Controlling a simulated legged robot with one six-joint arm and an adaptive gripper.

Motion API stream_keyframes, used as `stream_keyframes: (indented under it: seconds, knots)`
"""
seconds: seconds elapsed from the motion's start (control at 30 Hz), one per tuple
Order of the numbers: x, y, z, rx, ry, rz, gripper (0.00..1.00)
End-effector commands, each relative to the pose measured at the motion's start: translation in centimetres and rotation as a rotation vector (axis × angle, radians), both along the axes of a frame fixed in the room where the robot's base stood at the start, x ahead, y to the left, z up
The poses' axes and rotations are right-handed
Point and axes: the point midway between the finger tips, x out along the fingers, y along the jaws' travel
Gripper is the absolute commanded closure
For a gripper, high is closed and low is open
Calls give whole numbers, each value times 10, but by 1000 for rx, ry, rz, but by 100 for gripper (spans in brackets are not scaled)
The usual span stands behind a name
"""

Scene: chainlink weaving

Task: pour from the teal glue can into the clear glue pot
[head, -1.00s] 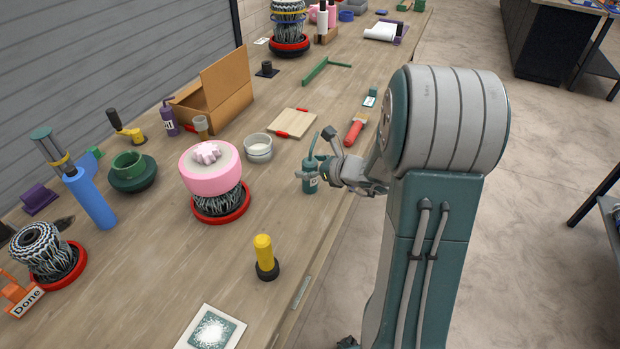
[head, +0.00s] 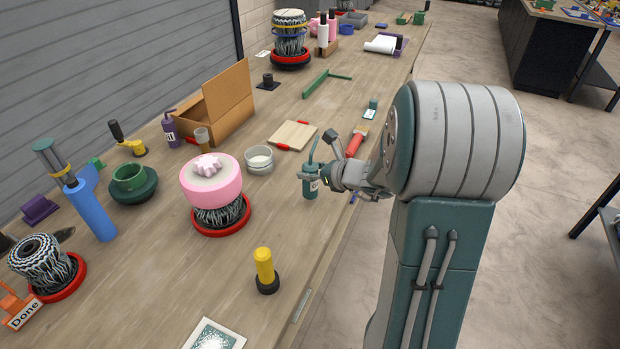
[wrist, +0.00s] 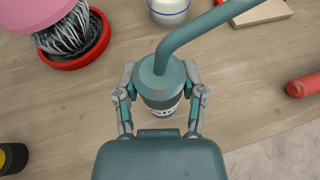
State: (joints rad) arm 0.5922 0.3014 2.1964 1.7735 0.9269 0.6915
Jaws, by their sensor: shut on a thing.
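The teal glue can (head: 311,185), with a pale label and a long bent spout, is upright near the table's right edge. My gripper (head: 317,178) is shut on it; in the wrist view, my gripper's two fingers (wrist: 160,95) press on both sides of the can (wrist: 160,72), and its spout runs up and right. Whether its base touches the table is unclear. The clear glue pot (head: 259,163), a low round vessel with a whitish inside, stands on the table left of and beyond the can. Its lower part shows at the top of the wrist view (wrist: 170,12).
A pink-topped drum (head: 212,183) on a red ring stands left of the can. A board with red ends (head: 293,135) lies behind the pot, a red-handled brush (head: 355,143) beyond the can. A yellow-handled tool (head: 265,268) stands nearer. The table between can and pot is clear.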

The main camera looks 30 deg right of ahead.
Motion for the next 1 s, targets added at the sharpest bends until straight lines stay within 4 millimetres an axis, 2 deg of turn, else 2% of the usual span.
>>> stream_keyframes:
  seconds: [0.03,0.3,0.5,0.6,0.8,1.0]
  knots:
    - [-3,-4,12,-5,-7,-2,100]
    - [-42,-42,71,-6,-5,-8,100]
    - [-76,-76,90,-3,-3,-7,100]
    - [-88,-86,97,-2,-2,-4,100]
    - [-100,-97,104,-1,-2,-1,100]
    - [-101,-97,105,0,-1,0,100]
